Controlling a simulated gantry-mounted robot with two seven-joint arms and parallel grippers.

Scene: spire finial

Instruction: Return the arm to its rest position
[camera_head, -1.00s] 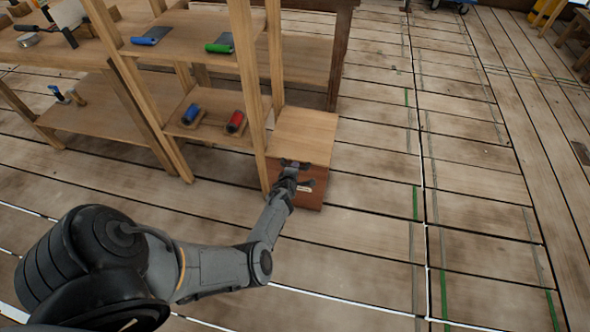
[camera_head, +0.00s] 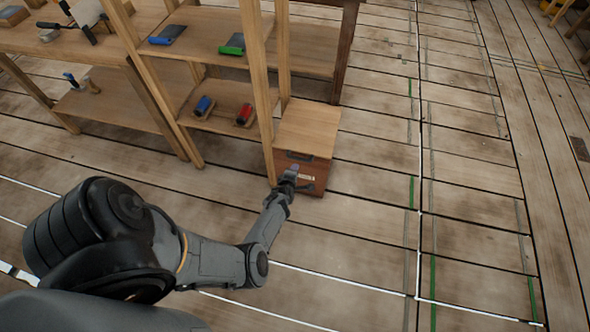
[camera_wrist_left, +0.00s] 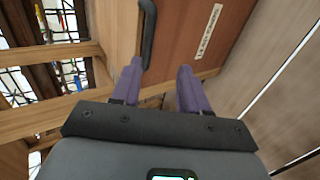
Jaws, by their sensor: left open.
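My left gripper (camera_head: 291,172) is in front of a small wooden drawer box (camera_head: 308,130) with a reddish-brown front, beside the shelf's end post. In the left wrist view the two purple fingers of the gripper (camera_wrist_left: 160,85) are spread apart with nothing between them. A dark bar handle (camera_wrist_left: 149,35) on the reddish front (camera_wrist_left: 180,40) lies just beyond the left finger; I cannot tell whether they touch. A pale label strip (camera_wrist_left: 209,31) is stuck on the front. My right gripper is not in view.
A wooden shelf unit (camera_head: 262,75) stands at the left and back, holding a blue roller (camera_head: 204,105), a red roller (camera_head: 244,114), and blue-handled (camera_head: 160,41) and green-handled (camera_head: 233,46) tools. The plank floor (camera_head: 470,180) to the right is open.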

